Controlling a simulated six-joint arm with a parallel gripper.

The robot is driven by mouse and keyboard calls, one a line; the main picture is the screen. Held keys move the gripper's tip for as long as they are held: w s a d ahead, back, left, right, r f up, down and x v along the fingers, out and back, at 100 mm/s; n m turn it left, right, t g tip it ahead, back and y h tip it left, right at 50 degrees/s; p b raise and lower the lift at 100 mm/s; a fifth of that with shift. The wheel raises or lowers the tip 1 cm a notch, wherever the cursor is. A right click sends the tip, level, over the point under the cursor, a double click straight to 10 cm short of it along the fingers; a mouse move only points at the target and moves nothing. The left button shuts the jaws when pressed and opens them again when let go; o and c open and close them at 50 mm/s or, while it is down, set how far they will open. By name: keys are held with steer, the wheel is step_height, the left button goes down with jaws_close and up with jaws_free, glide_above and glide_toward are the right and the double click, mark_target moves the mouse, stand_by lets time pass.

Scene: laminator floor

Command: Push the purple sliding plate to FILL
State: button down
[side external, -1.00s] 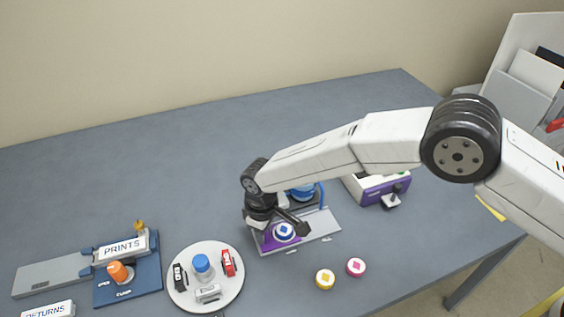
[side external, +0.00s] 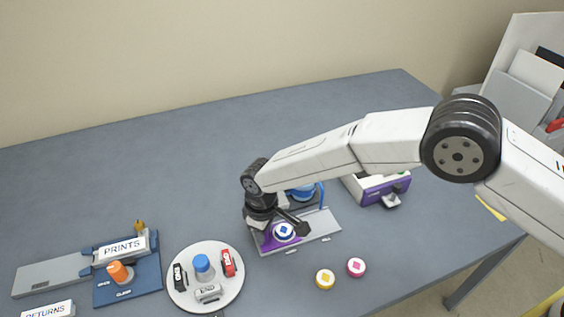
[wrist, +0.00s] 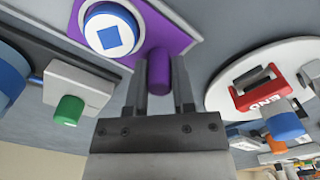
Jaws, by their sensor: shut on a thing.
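The purple sliding plate (side external: 267,241) lies at the left end of a pale grey track (side external: 318,227) in the side view. A white round piece with a blue diamond (side external: 284,232) sits on it. In the wrist view the purple plate (wrist: 182,30) carries the blue-rimmed diamond piece (wrist: 112,34). Its purple peg (wrist: 159,74) stands between the two grey fingers of my gripper (wrist: 160,82), which is shut on it. In the side view my gripper (side external: 262,222) is over the plate's left part, and its fingertips are mostly hidden. I cannot read a FILL mark.
A blue-capped unit (side external: 302,193) stands just behind the track. A round white tray (side external: 182,293) with small items is to the left. Yellow (side external: 325,279) and magenta (side external: 356,267) round pieces lie in front. A purple-and-white box (side external: 378,189) is behind right.

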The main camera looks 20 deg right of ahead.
mark_target(283, 230)
steer(key=shift+d, duration=0.1)
stand_by(0.3)
steer(key=shift+d, duration=2.3)
steer(key=shift+c, duration=2.2)
jaws_free()
steer(key=shift+r, duration=0.15)
steer(key=shift+r, duration=3.8)
